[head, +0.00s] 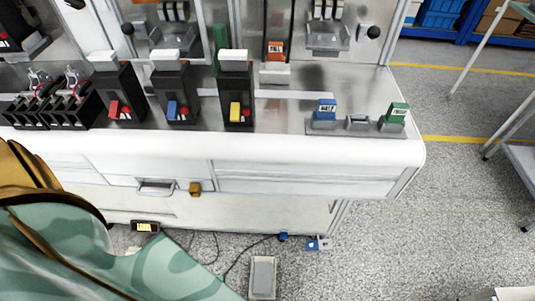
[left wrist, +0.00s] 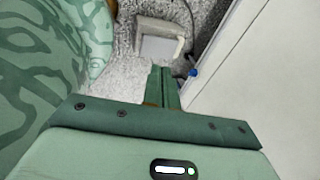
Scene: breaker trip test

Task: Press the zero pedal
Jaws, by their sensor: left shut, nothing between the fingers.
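The pedal (head: 262,277), a grey plate in a pale frame, lies on the speckled floor in front of the bench in the head view. No label is readable on it. In the left wrist view a pale pedal (left wrist: 160,42) lies on the floor just beyond the fingertips. My left gripper (left wrist: 162,70) is shut and empty, its green fingers pointing toward the pedal. A gap or contact between them cannot be told. The left gripper's fingers are not visible in the head view. My right gripper is in neither view.
The white bench (head: 250,150) stands above the pedal, with breakers and labelled blocks on top. A cable with a blue connector (head: 283,236) runs along the floor. A small black device with a yellow display (head: 145,227) is at the left. Floor to the right is mostly clear.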

